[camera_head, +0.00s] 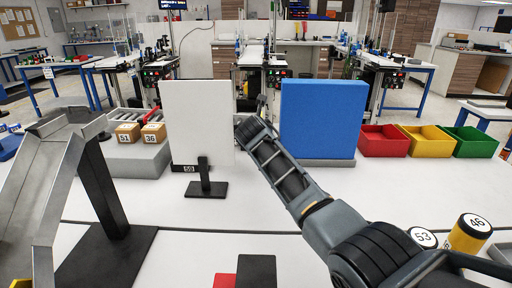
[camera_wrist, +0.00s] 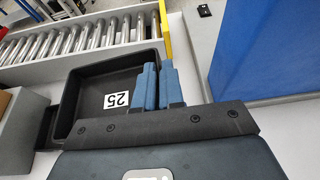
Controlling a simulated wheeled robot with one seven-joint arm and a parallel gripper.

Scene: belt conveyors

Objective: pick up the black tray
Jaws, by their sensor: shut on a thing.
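The black tray (camera_wrist: 85,98), with a white label reading 25 on its floor, shows in the wrist view left of centre. My gripper (camera_wrist: 158,82) has its two blue fingers close together at the tray's right wall, one inside and one outside. It is shut on that wall. The near side of the tray is hidden behind my gripper's body. In the head view my arm reaches forward between a white panel and a blue block. I cannot make out the tray there.
A roller conveyor (camera_wrist: 85,40) with a yellow end (camera_wrist: 166,30) lies behind the tray. The white panel (camera_head: 200,115) and blue block (camera_head: 322,118) flank my arm. Red (camera_head: 383,142), yellow (camera_head: 428,142) and green (camera_head: 475,143) bins stand at right. A metal chute (camera_head: 45,165) is at left.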

